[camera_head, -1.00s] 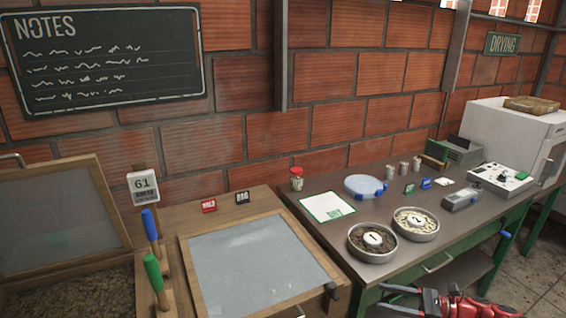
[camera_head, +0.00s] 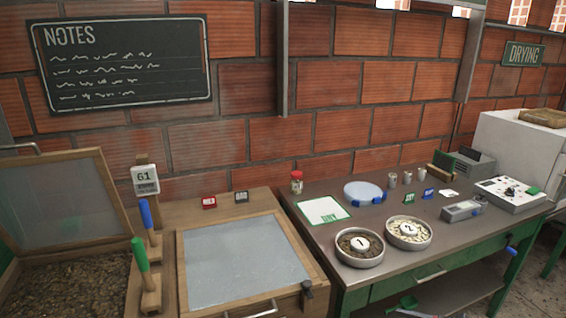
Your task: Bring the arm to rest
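Neither of my grippers shows in the head view now, and no part of my arms can be made out, so their state is hidden. The view holds a wooden bench on the left with a closed, glass-topped box (camera_head: 243,262). To its right stands a green-framed table with a dark top (camera_head: 330,235). On it are a round dish marked 1 (camera_head: 358,258) with dark contents and a round dish marked 2 (camera_head: 408,243) with pale contents.
An open bin with a raised lid (camera_head: 62,205) is at the left. Blue (camera_head: 147,216) and green (camera_head: 140,254) handles stand upright beside it. A white machine (camera_head: 520,145) is at the far right. Floor shows at the lower right.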

